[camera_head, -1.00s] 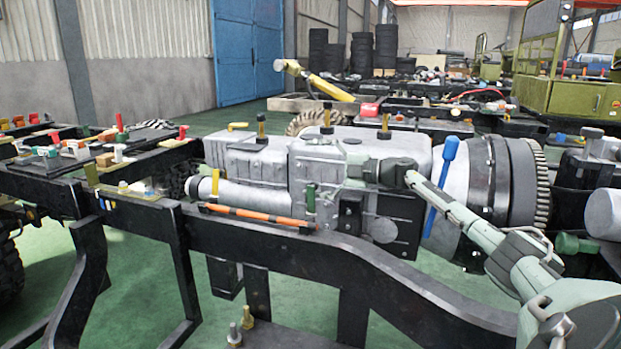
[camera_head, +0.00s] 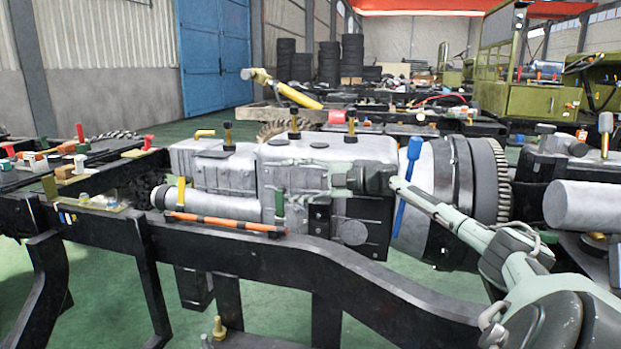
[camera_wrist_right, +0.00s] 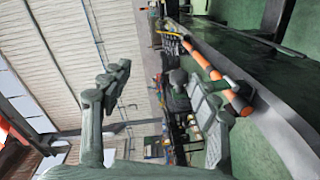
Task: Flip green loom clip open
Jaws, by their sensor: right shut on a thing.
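The green loom clip (camera_head: 280,203) stands upright at the right end of the orange loom (camera_head: 220,221), on the near side of the grey engine. My right gripper (camera_head: 288,178) reaches in from the right, with its fingertips at the clip's top. It is shut on the clip, though the contact is small and partly hidden in the head view. In the right wrist view the green clip (camera_wrist_right: 178,77) shows near the right-hand finger, with the orange loom (camera_wrist_right: 237,103) beyond. My left gripper is not in view.
A yellow clip (camera_head: 181,192) stands at the loom's left end. The black chassis rail (camera_head: 330,262) runs below the loom. The grey engine block (camera_head: 300,150) is close behind the gripper.

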